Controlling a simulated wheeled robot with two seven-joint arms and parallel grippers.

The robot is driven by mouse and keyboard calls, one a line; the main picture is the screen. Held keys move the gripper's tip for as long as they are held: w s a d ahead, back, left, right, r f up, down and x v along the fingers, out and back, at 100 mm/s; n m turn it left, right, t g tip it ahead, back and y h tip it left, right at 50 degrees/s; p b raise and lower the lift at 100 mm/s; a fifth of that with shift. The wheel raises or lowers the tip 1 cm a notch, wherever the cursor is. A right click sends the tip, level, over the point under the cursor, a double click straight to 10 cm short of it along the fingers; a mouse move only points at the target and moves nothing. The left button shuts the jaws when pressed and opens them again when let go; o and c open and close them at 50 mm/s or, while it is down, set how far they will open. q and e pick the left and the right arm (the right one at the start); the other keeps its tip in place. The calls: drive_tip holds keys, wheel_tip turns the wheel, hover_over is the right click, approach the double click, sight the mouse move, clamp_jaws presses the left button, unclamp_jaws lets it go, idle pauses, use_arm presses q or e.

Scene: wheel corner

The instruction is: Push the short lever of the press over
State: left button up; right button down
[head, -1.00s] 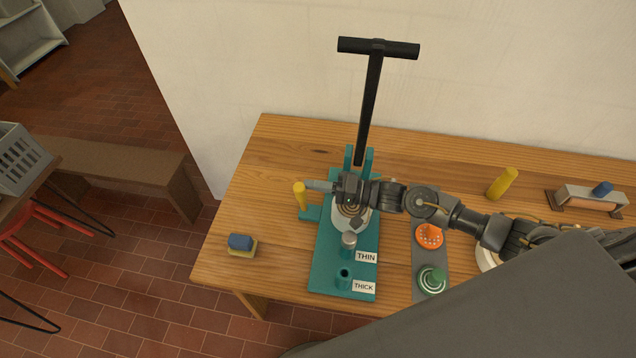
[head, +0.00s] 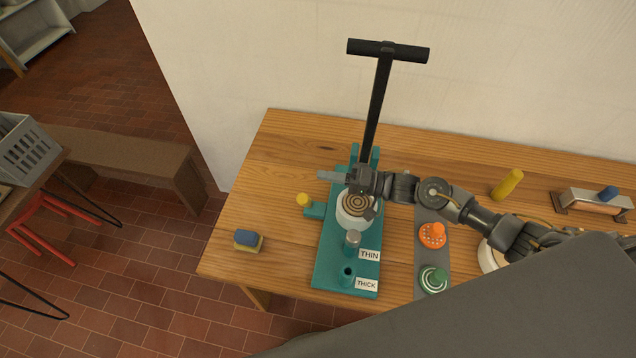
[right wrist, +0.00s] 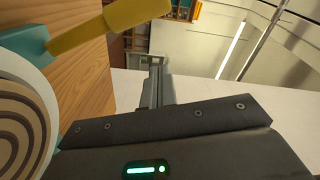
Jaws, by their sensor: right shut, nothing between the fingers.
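The press has a teal base (head: 332,262) on the wooden table, with THIN and THICK labels at its near end. Its short lever (head: 303,200) has a yellow handle at the left side of the base. In the head view the handle appears nearly end-on, as a round yellow knob. In the right wrist view the yellow handle (right wrist: 115,24) runs out from a teal block. My right gripper (head: 327,175) is shut and empty, above the press and just behind the short lever, apparently apart from it. Its fingers show in the right wrist view (right wrist: 157,82). My left gripper is out of view.
The long black T-handled lever (head: 378,100) stands behind my right wrist. A blue-and-yellow sponge (head: 248,241) lies left of the press. Orange (head: 432,236) and green (head: 433,279) knobs and a yellow cylinder (head: 507,184) are to the right. Table left of the press is mostly clear.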

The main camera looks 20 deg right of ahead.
drive_tip(key=v, duration=0.2)
drive_tip(key=b+v, duration=0.1)
drive_tip(key=v, duration=0.2)
drive_tip(key=b+v, duration=0.1)
drive_tip(key=v, duration=0.2)
drive_tip(key=shift+s+d+f, duration=0.1)
drive_tip(key=shift+s+f, duration=0.15)
drive_tip(key=shift+s, duration=0.1)
drive_tip(key=shift+d+r, duration=0.1)
drive_tip(key=shift+d, duration=0.15)
drive_tip(key=shift+s, duration=0.1)
